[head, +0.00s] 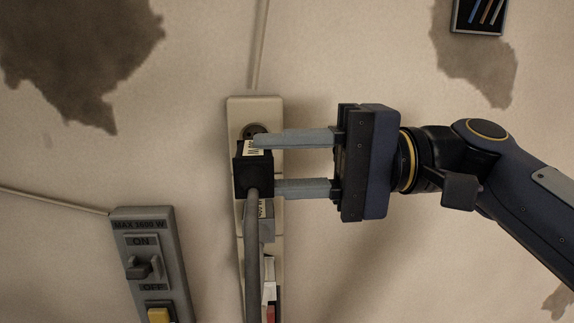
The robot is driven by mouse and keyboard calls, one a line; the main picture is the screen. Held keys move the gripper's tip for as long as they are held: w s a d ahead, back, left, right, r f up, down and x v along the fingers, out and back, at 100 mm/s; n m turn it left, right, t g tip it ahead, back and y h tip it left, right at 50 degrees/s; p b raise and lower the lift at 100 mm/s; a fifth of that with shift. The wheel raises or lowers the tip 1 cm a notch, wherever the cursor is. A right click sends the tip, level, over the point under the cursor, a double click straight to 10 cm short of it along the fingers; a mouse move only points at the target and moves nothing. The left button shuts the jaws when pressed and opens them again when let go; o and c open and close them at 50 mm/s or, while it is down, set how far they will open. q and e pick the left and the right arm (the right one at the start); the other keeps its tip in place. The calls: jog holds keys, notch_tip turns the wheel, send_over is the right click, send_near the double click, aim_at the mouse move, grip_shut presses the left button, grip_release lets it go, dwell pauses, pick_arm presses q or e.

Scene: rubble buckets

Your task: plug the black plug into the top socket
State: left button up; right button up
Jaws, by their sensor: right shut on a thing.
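The black plug (253,177) is a dark block with a pale label on top and a thick grey cable (253,250) hanging down from it. My right gripper (262,165) comes from the right and is shut on it, one finger above and one below. The plug is in front of the upper part of a beige vertical socket strip (263,105). The round top socket (253,129) shows partly just above the plug and upper finger. I cannot tell the gap between plug and strip. My left gripper is not in view.
A grey plug (267,225) sits on the strip below the black one, with white and red items (269,285) lower down. A grey switch box (150,265) with an ON/OFF lever is at lower left. A dark recess with wires (480,14) is at top right.

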jog(key=w, duration=0.3)
jog(key=shift+w+p, duration=0.1)
jog(key=shift+p, duration=0.25)
dwell(1.5)
jog(key=shift+w+p, duration=0.45)
jog(key=shift+w, duration=1.2)
jog(key=o, duration=1.1)
jog(key=shift+w, duration=0.1)
jog(key=d+b, duration=0.1)
jog(key=d, duration=0.7)
jog(key=shift+b, duration=0.35)
